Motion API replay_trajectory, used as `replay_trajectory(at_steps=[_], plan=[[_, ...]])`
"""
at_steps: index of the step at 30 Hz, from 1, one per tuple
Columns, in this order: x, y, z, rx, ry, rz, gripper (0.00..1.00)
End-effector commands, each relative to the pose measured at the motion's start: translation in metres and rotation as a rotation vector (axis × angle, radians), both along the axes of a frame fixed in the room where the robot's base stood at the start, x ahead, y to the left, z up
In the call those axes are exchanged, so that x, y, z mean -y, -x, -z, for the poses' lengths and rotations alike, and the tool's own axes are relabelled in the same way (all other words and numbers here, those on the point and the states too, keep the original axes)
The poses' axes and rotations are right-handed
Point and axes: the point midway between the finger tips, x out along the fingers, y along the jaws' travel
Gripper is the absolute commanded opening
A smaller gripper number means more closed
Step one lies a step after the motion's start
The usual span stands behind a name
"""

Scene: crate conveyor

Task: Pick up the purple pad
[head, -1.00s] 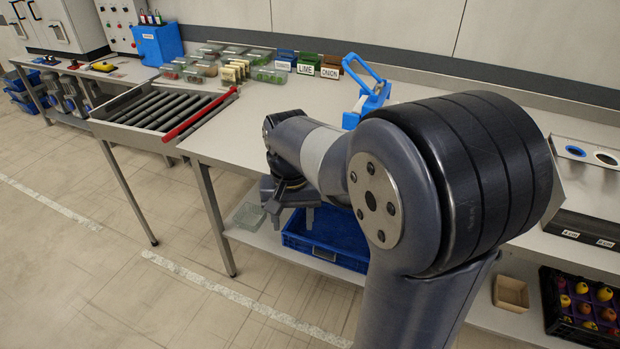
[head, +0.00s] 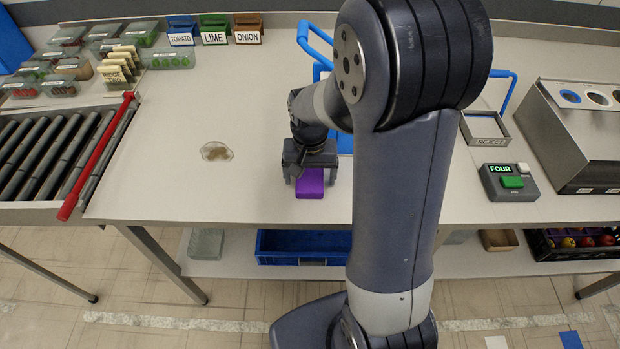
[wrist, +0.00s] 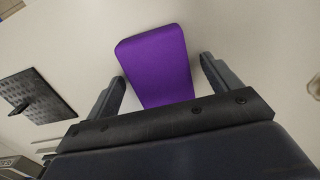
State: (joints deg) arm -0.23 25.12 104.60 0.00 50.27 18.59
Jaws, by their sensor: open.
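The purple pad (head: 311,184) lies on the grey worktop near its front edge, just below my gripper in the head view. My gripper (head: 308,178) is open above the pad. In the wrist view the purple pad (wrist: 157,62) reaches between the two fingers of my gripper (wrist: 165,80), with a gap on each side. The near end of the pad is hidden behind the gripper's dark body. I cannot tell the exact height of the fingers above the worktop.
A brownish spill (head: 216,152) lies on the worktop to the left. A roller conveyor (head: 45,155) with a red bar (head: 98,155) is farther left. A button box marked FOUR (head: 509,182) and a REJECT tray (head: 484,130) are at right. A dark plate with a handle (wrist: 35,95) shows in the wrist view.

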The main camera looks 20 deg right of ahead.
Motion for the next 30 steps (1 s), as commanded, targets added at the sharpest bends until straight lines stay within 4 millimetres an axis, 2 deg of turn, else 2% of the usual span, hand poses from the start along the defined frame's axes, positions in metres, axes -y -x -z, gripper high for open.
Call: replay_trajectory(at_steps=[3, 20, 26, 30], plan=[[0.000, 0.000, 0.000, 0.000, 0.000, 0.000, 0.83], [0.000, 0.000, -0.001, 0.000, 0.000, 0.000, 0.37], [0.000, 0.000, -0.001, 0.000, 0.000, 0.000, 0.37], [0.000, -0.001, -0.012, 0.004, 0.000, 0.000, 0.37]])
